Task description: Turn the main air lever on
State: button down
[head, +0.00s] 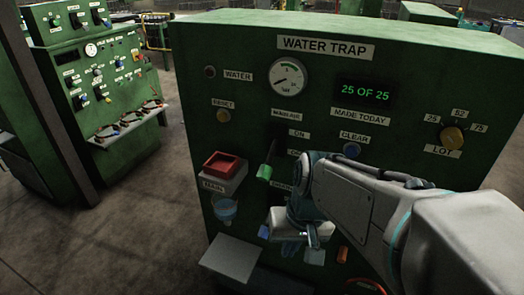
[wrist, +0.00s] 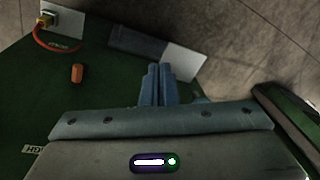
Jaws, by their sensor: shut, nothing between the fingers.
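The main air lever (head: 264,172) has a green grip and sits on the green panel under the label that seems to read MAIN AIR (head: 285,113). Its grip hangs low, below the ON label (head: 299,133) and down to the left of a second label, which is hard to read. My gripper (head: 290,248) is in front of the panel, lower than the lever and a little to its right, apart from it. In the wrist view its two blue fingers (wrist: 158,84) are together with nothing between them. The lever does not show in the wrist view.
A red box (head: 222,165) and a clear bowl (head: 224,208) stick out left of the lever. A pale shelf (head: 230,258) juts out below. An orange cylinder (wrist: 77,73) and a red hose (wrist: 58,46) are near my fingers. A blue button (head: 351,150) is to the right.

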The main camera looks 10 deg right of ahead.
jog(key=f+m+y, duration=0.1)
jog(key=y, duration=0.1)
jog(key=m+t+y+b, duration=0.1)
jog(key=m+t+y, duration=0.8)
jog(key=m+t, duration=0.15)
send_near(270, 159)
jog(key=s+d+f, duration=0.2)
jog(key=d+f, duration=0.1)
jog(key=f, duration=0.1)
jog(key=shift+w+r, duration=0.2)
jog(key=shift+r, duration=0.05)
jog(key=p+x, duration=0.1)
jog(key=x, duration=0.9)
jog(key=shift+r, duration=0.1)
